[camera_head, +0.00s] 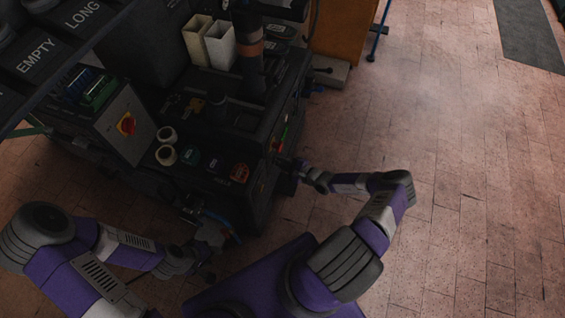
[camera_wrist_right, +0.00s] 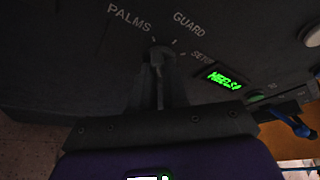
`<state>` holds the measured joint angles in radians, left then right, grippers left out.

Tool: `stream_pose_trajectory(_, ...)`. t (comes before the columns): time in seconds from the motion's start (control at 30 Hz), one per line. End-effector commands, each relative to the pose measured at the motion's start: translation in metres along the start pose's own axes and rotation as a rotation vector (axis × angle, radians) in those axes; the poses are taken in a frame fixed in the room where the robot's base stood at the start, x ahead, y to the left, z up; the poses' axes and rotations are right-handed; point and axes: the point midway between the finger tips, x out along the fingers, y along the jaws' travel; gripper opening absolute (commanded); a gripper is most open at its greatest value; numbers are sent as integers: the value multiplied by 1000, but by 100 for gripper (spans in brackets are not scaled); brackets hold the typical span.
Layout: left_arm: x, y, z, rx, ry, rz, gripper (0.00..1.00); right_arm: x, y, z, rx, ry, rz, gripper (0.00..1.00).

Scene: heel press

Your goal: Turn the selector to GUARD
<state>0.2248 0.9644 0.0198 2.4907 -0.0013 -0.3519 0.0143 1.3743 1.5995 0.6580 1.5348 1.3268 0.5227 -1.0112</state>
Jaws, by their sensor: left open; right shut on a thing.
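The selector (camera_wrist_right: 165,52) is a small dark knob on the dark panel in the right wrist view. Printed marks PALMS (camera_wrist_right: 129,18), GUARD (camera_wrist_right: 189,24) and SETUP (camera_wrist_right: 202,55) fan out above and right of it. My right gripper (camera_wrist_right: 157,64) is shut on the selector, and its fingers partly cover it. I cannot tell for sure which mark the knob points at. In the head view my right gripper (camera_head: 287,163) is at the machine's right side. My left gripper (camera_head: 207,268) is low in front of the machine, open and apart from the selector.
A green lit display (camera_wrist_right: 224,80) sits right of the selector. The press machine (camera_head: 215,130) carries a grey box with a red-and-yellow switch (camera_head: 127,124), cream bins (camera_head: 220,46) and white rolls (camera_head: 166,155). A blue hose (camera_head: 222,222) hangs near my left gripper. The tiled floor (camera_head: 460,160) to the right is clear.

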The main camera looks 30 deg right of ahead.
Motion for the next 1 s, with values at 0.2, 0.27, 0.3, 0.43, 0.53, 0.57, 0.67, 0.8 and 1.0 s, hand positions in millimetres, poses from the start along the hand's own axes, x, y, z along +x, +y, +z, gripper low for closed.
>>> stream_pose_trajectory(0.2,-1,0,0,0,0,0,43,0,-1,0,13,0,5,0)
stream_pose_trajectory(0.27,-1,0,0,0,0,0,43,0,-2,0,27,0,12,0)
stream_pose_trajectory(0.3,-2,1,0,0,0,0,43,0,-2,0,39,0,17,0)
stream_pose_trajectory(0.43,-3,1,0,0,0,0,43,0,-2,0,100,-1,44,0)
stream_pose_trajectory(0.53,-4,2,0,0,0,0,43,0,-3,0,164,0,72,0)
stream_pose_trajectory(0.57,-4,1,0,0,0,0,43,0,-3,0,187,0,81,0)
stream_pose_trajectory(0.67,-2,1,0,0,0,0,43,1,-4,-1,263,-1,113,0)
stream_pose_trajectory(0.8,4,-1,0,0,0,0,43,1,-4,-2,374,0,160,0)
stream_pose_trajectory(1.0,10,-4,0,0,0,0,43,1,-5,-2,519,-1,219,0)
